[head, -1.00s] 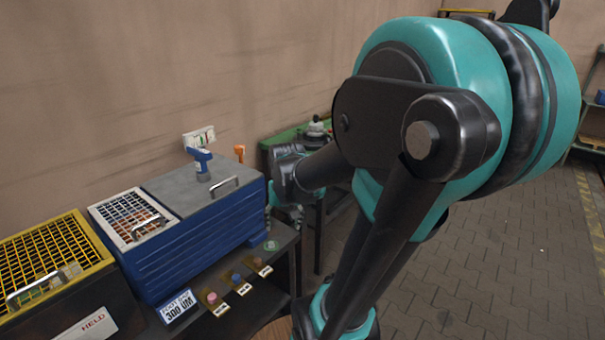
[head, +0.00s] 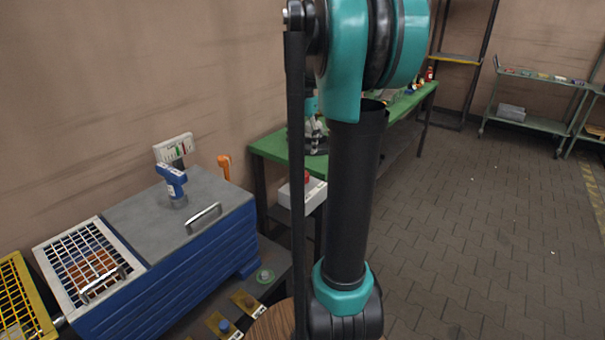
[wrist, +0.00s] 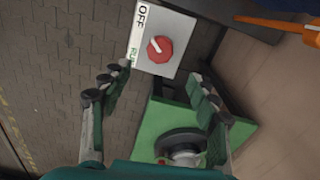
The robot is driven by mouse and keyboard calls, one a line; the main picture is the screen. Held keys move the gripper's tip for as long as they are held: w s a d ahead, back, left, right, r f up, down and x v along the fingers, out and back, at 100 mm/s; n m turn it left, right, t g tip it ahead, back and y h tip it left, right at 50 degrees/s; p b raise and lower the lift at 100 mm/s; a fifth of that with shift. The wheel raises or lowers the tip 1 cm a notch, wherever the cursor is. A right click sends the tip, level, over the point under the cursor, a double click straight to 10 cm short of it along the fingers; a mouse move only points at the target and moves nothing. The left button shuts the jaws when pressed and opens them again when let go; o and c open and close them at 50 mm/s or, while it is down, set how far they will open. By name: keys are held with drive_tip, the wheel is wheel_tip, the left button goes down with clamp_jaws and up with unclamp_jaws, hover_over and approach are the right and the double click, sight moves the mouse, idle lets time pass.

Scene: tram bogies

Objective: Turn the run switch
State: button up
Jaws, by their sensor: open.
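The run switch is a red round knob (wrist: 160,48) on a light grey box (wrist: 172,62) in the wrist view. A white strip along the box's left edge reads OFF above and RUN below in green. A white mark on the knob points to the upper left, nearer OFF. In the head view the box (head: 312,196) and its red knob (head: 307,176) stand in front of the green table, partly behind my arm. My gripper (wrist: 162,74) is open and empty, its fingers either side in the wrist view, with the knob seen beyond the gap. No contact shows.
A green table (head: 275,147) holds a round dark-based device (wrist: 181,143). A blue cabinet (head: 170,275) with a mesh-topped section stands left. An orange handle (head: 225,167) rises behind it. The paved floor (head: 470,230) at right is clear.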

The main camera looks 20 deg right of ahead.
sight(302, 174)
wheel_tip(302, 174, down, 11)
drive_tip(key=shift+f, duration=0.1)
idle(0.3)
drive_tip(key=c, duration=1.2)
